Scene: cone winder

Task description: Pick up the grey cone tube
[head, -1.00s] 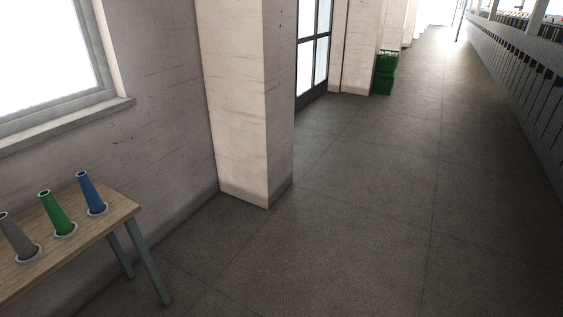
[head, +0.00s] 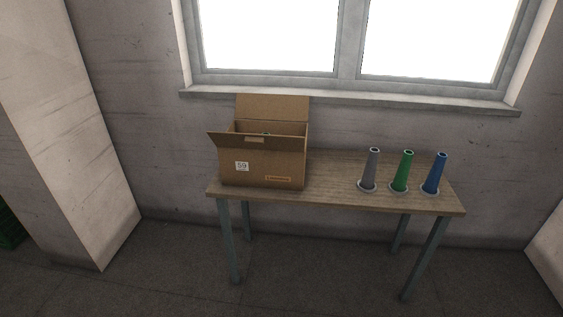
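The grey cone tube (head: 370,168) stands upright near the right half of the wooden table (head: 330,195), in a pale ring at its base. It is the leftmost of three cone tubes in a row. The green cone tube (head: 403,171) stands just right of it, and the blue cone tube (head: 435,173) is at the right end. The tubes are apart from each other. My gripper is not in the head view.
An open cardboard box (head: 262,162) marked 59 stands on the table's left part; its inside is mostly hidden. A window sill (head: 350,98) runs above the table. A pillar (head: 70,130) stands left, a green crate (head: 10,230) at the left edge. Floor in front is clear.

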